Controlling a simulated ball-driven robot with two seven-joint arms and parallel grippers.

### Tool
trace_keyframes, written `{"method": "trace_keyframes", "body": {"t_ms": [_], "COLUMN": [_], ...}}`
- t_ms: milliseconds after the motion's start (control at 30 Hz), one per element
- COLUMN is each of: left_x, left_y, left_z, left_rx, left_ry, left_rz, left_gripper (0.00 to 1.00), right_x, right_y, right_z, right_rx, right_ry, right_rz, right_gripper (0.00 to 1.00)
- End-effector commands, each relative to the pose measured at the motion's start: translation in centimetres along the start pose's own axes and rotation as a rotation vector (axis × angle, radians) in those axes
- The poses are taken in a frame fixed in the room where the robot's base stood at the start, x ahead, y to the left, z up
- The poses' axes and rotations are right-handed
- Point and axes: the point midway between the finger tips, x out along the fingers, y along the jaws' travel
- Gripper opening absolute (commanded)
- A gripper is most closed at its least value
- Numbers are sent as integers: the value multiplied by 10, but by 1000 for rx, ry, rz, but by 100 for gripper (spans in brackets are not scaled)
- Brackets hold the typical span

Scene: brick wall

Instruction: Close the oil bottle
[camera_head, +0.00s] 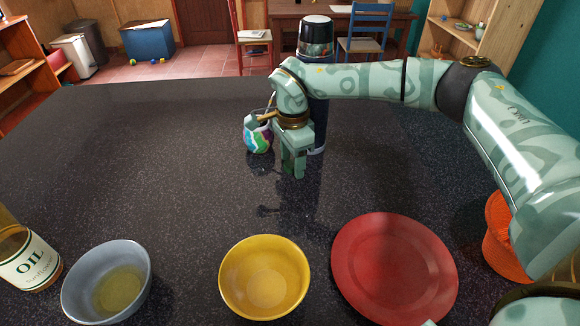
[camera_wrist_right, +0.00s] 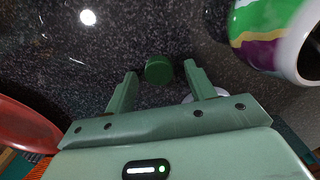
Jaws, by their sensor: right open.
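The oil bottle (camera_head: 30,258), with a white OIL label, stands at the left edge of the head view. Its upper part is outside the picture, so its mouth cannot be seen. A small round dark green cap (camera_wrist_right: 159,69) shows in the right wrist view, between the fingertips of my right gripper (camera_wrist_right: 161,77), with gaps on both sides. In the head view my right gripper (camera_head: 293,168) points down over the far middle of the table, open, and I cannot make out the cap there. My left gripper is not in view.
A colourful painted pot (camera_head: 257,138) stands just left of my right gripper, and a tall dark cylinder (camera_head: 316,38) stands behind it. A grey-blue bowl (camera_head: 78,275), a yellow bowl (camera_head: 264,245) and a red plate (camera_head: 440,270) line the near side. The table's left middle is clear.

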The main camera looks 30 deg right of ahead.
Motion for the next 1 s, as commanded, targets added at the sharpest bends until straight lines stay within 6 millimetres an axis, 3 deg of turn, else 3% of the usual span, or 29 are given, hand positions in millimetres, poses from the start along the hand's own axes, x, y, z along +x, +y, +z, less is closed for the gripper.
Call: {"method": "trace_keyframes", "body": {"t_ms": [233, 400, 767, 1000], "left_x": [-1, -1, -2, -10], "left_y": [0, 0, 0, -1], "left_z": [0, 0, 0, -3], "left_rx": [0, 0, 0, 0], "left_ry": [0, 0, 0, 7], "left_rz": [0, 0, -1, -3], "left_gripper": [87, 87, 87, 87], "right_x": [-2, -2, -4, -27], "right_y": [0, 0, 0, -1], "right_z": [0, 0, 0, 0], "right_rx": [0, 0, 0, 0], "right_ry": [0, 0, 0, 0], "right_rz": [-1, -1, -2, -6], "right_gripper": [55, 8, 7, 7]}}
